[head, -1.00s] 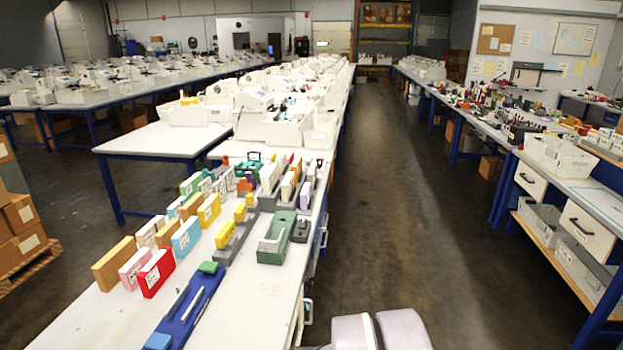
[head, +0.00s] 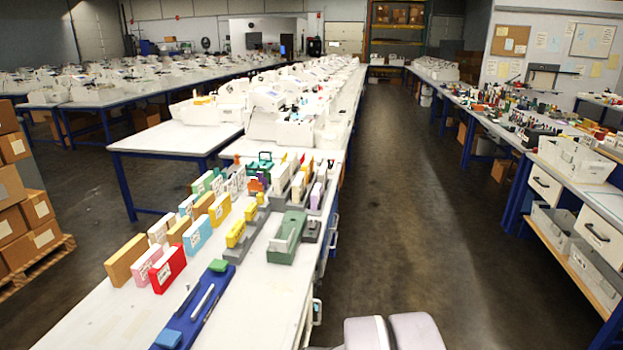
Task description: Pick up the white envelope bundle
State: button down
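The white envelope bundle cannot be told for sure at this size. Several upright blocks and packets stand in rows on the near white table. One whitish packet (head: 160,230) stands between a tan block (head: 126,259) and other packets, behind a pink one (head: 147,263). Which of these is the bundle, I cannot tell. My gripper is not in view.
A red packet (head: 169,270) and a blue tray (head: 195,308) with a pale rod are at the table's near end. The table's near right surface (head: 262,305) is bare. A clear floor aisle (head: 420,200) runs to the right. Boxes on a pallet (head: 38,262) stand at left.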

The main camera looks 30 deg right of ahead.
aim_at(293, 160)
jog(key=z, duration=0.2)
jog(key=i+l+z, duration=0.45)
jog(key=i+l, duration=0.25)
jog(key=i, duration=0.45)
jog(key=i+l+z, duration=0.1)
jog(key=i+l, duration=0.15)
jog(key=i, duration=0.5)
jog(key=i+l, duration=0.2)
jog(key=i, duration=0.5)
jog(key=i+l+z, duration=0.1)
jog(key=i, duration=0.65)
jog(key=i+l+u, duration=0.2)
jog(key=i+u, duration=0.25)
jog(key=i+l+u, duration=0.65)
jog(key=u, duration=0.25)
jog(key=l, duration=0.1)
